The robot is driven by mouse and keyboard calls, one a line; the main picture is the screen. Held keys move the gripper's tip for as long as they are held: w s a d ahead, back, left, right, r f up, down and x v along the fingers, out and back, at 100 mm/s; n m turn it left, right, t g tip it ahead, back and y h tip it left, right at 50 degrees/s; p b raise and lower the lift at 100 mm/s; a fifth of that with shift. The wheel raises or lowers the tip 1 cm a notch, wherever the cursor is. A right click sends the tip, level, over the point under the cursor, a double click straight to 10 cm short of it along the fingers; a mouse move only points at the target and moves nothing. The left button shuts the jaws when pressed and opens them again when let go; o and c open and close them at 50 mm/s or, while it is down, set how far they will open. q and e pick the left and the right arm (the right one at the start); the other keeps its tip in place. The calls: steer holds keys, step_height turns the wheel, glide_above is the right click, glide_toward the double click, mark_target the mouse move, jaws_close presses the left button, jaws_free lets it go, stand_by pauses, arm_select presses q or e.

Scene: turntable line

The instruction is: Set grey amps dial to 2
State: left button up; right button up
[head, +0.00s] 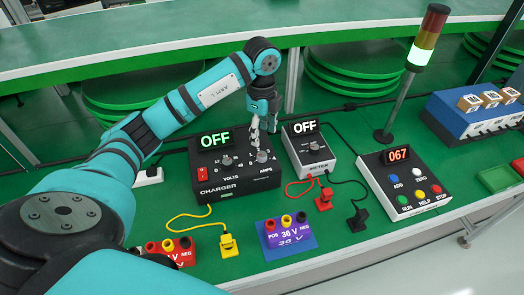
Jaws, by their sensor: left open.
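The black charger box (232,183) sits on the green bench in the middle of the head view. Its display reads OFF in green. The grey amps dial (262,157) is at the right of its top face, above the AMPS label. The volts dial (227,161) is to its left. My left gripper (257,138) is open and points down just above the amps dial, with its fingertips close to it. I cannot tell whether they touch. The dial's pointer is too small to read. My right gripper is not in view.
The meter box (315,158), reading OFF, stands right of the charger, with red and black leads. A control panel (405,182) reading 067 and a light tower (424,50) are further right. Battery packs (288,236) and a yellow plug (228,245) lie in front.

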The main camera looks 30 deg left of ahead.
mark_target(262, 154)
arm_select(q)
step_height(262, 154, down, 5)
steer(key=shift+s+f+p, duration=0.1)
steer(key=shift+f+p, duration=0.05)
steer(key=shift+p, duration=0.15)
step_height(262, 154, down, 2)
steer(key=shift+f, duration=0.6)
steer(key=c, duration=0.4)
jaws_close()
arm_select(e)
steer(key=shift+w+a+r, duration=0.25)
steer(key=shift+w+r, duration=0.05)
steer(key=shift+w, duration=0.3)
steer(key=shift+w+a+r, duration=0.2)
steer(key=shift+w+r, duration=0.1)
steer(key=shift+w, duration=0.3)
